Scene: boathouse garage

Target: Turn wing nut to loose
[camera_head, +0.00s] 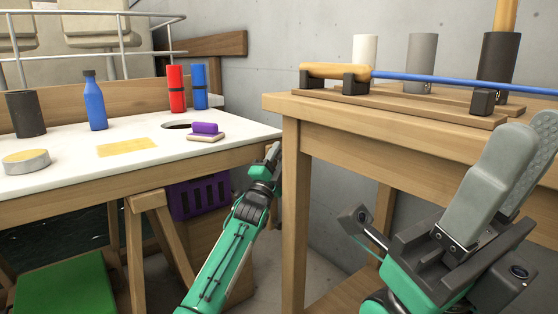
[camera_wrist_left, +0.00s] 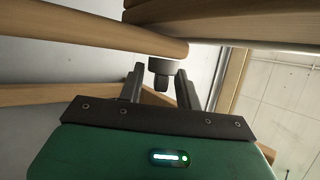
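A dark knob-like part, seemingly the wing nut (camera_wrist_left: 161,83), hangs below a round dark collar (camera_wrist_left: 162,66) under a wooden edge in the left wrist view. Its wings cannot be made out. My left gripper (camera_wrist_left: 160,73) is open, with one finger on each side of the nut and a visible gap on both sides. In the head view my left gripper (camera_head: 272,154) is beside the left end of the wooden bench (camera_head: 350,119), where I cannot see the nut. My right gripper (camera_head: 517,148) is large in the right foreground, its grey fingers apart and empty.
A rod (camera_head: 460,82) with a wooden handle rests on the bench, with several cylinders behind. A white-topped table (camera_head: 60,178) at left holds a blue bottle (camera_head: 94,103), red and blue cylinders and a purple block (camera_head: 205,128). A purple crate (camera_head: 200,196) is below.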

